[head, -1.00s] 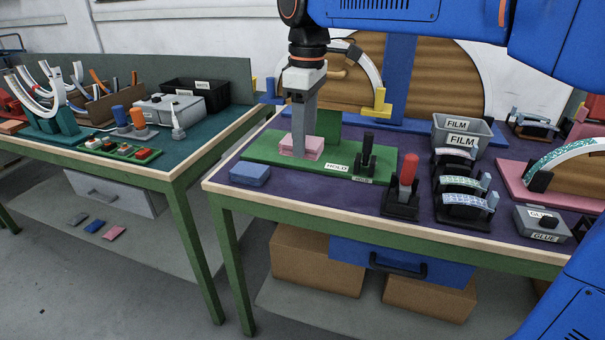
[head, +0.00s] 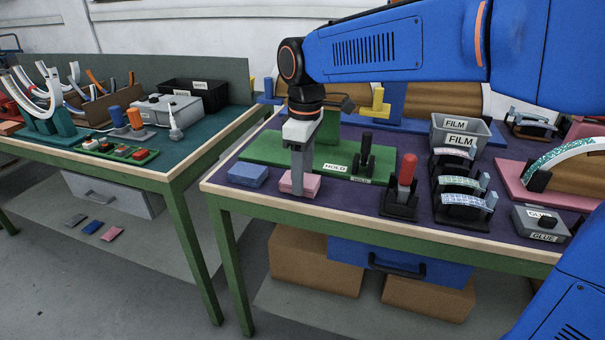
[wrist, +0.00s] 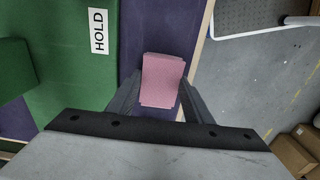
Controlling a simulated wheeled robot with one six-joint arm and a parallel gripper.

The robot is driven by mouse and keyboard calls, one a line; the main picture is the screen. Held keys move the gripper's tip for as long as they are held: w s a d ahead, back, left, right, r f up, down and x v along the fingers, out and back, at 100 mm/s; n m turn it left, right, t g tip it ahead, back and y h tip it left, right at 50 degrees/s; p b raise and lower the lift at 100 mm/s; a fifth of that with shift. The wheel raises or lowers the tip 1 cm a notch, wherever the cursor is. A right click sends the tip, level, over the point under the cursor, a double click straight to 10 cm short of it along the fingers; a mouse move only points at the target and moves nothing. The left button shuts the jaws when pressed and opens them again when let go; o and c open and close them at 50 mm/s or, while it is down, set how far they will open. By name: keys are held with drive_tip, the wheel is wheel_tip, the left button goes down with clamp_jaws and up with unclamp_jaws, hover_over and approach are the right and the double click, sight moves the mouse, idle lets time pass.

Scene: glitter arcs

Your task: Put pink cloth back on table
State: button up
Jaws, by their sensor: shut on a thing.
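The pink cloth (head: 311,184) is a small folded pad at the front of the purple table (head: 400,222), just right of the blue cloth (head: 248,175). My gripper (head: 298,190) points down and is shut on the pink cloth. In the wrist view the pink cloth (wrist: 162,80) sits between my two fingers (wrist: 158,100), over the purple strip between the green board and the table's wooden edge. I cannot tell whether the cloth touches the table top.
The green HOLD board (head: 262,150) lies just behind. A black stand with a red-handled tool (head: 406,180) and racks of curved pieces (head: 463,200) stand to the right. A grey FILM bin (head: 458,130) is behind them. The table's front edge is close.

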drive_tip(key=shift+f, duration=0.1)
drive_tip(key=o, duration=1)
drive_tip(key=r, duration=1.2)
drive_tip(key=shift+d+r, duration=0.15)
drive_tip(key=shift+d, duration=0.05)
drive_tip(key=shift+s, duration=0.1)
